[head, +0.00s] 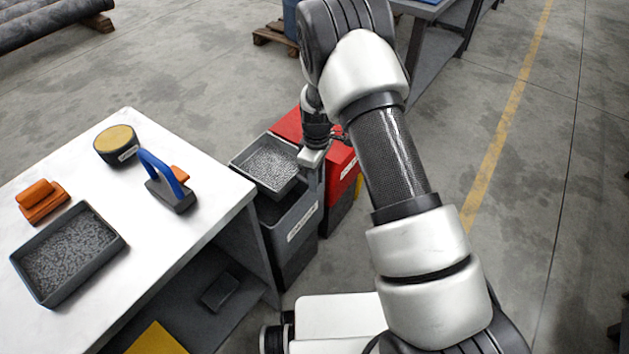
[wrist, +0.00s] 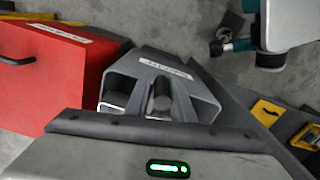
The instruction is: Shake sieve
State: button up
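The sieve (head: 267,163), a grey rectangular frame with pale speckled material in it, is over the open grey bin (head: 291,250) in the head view. My gripper (head: 312,157) is at the sieve's right end; its fingertips are hidden there. In the wrist view a labelled grey bracket with a dark round bar (wrist: 160,98) sits right in front of my gripper, apparently the sieve's handle, and my gripper looks shut on it. The sieve's mesh is out of sight in the wrist view. I cannot tell whether the sieve touches the bin rim.
A red bin (head: 343,164) stands close beside the grey one, behind my gripper. The white table (head: 190,235) at left bears a grey tray of granules (head: 118,236), orange blocks (head: 37,200), a round tan-topped tin (head: 113,143) and a blue-handled tool (head: 160,172).

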jog(key=shift+o, duration=1.3)
jog(key=shift+w+d, duration=0.1)
jog(key=shift+w, duration=0.05)
notch_tip(320, 180, up, 18)
jog(key=p, duration=0.3)
jog(key=shift+f, duration=0.25)
